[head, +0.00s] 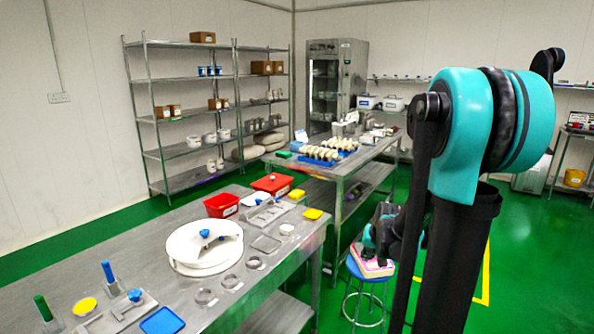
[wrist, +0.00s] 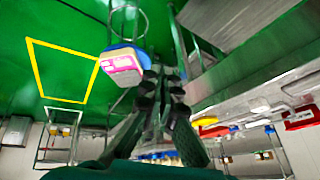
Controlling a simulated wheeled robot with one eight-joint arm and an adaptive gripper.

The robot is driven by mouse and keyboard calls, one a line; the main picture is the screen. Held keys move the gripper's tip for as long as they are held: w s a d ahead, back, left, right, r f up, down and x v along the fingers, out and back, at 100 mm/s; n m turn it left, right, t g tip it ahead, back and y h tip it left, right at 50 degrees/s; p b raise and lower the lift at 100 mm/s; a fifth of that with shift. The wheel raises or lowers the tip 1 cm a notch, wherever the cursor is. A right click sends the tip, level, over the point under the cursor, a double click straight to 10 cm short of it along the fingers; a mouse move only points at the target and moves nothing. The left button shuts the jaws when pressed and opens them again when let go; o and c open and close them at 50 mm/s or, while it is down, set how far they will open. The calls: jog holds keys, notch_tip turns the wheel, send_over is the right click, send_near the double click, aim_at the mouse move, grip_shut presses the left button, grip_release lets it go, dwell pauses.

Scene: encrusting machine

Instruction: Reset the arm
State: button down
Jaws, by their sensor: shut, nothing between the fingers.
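My teal and black arm stands at the right of the head view. My gripper (head: 378,240) hangs low at its end, near a blue-topped stool (head: 366,268) with a pink and white box (head: 374,266) on it. In the wrist view the dark fingers of my gripper (wrist: 165,82) are together with nothing between them. The pink and white box (wrist: 122,64) shows just left of the fingers there. Whether the gripper touches the box cannot be told.
A steel table (head: 130,235) with a round white machine part (head: 204,248), red bins and small tools stands at the left. A second steel table (head: 342,172) holds blue trays of pale pieces. Shelves (head: 188,80) line the back wall. Green floor is open at the right.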

jog(key=s+a+f+n, duration=0.1)
jog(key=s+a, duration=0.1)
jog(key=s, duration=0.8)
jog(key=s+a+f+n+g, duration=0.1)
jog(key=s+a, duration=0.1)
jog(key=s, duration=0.9)
jog(key=shift+n+g+h, duration=0.3)
jog(key=shift+h, duration=0.1)
jog(key=shift+a+f, duration=0.1)
